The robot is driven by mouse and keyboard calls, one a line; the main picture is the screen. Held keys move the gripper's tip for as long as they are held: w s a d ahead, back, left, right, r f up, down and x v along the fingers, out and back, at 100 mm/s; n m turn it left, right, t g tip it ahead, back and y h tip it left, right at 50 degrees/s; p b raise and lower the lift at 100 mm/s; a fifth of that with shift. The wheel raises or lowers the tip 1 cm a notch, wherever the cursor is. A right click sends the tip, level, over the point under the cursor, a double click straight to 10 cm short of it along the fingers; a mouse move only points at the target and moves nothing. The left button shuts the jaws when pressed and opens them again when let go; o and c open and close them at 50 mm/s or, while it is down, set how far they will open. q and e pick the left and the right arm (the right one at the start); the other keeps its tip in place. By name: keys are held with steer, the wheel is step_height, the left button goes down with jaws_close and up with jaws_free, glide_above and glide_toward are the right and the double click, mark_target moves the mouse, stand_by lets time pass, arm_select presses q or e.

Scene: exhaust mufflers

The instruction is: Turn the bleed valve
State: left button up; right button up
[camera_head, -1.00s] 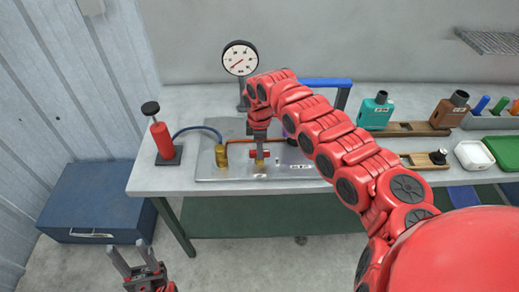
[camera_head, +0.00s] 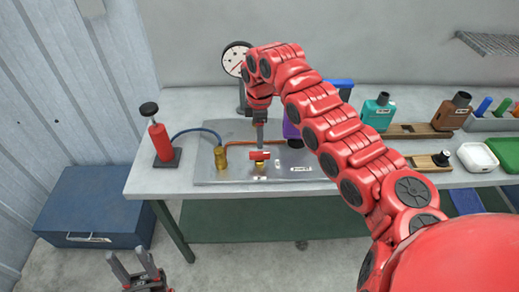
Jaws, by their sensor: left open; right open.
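The bleed valve has a red handle (camera_head: 259,155) lying crosswise on a brass body (camera_head: 260,165), on the grey metal plate (camera_head: 215,174) on the workbench. My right gripper (camera_head: 260,146) points down just above the red handle. Its jaws are open, but the fingers are seen edge-on, so I cannot tell whether they touch the handle. My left gripper (camera_head: 133,268) is open and empty, low in front of the bench at the left.
A red hand pump (camera_head: 161,142) with a blue hose stands left of the plate, near a brass fitting (camera_head: 220,158). A dial gauge (camera_head: 236,60) is partly behind my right arm. Teal (camera_head: 377,112) and brown (camera_head: 450,112) containers stand at right.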

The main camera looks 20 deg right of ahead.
step_height(320, 180, up, 10)
steer(key=b, duration=0.1)
steer(key=shift+f, duration=0.15)
stand_by(0.5)
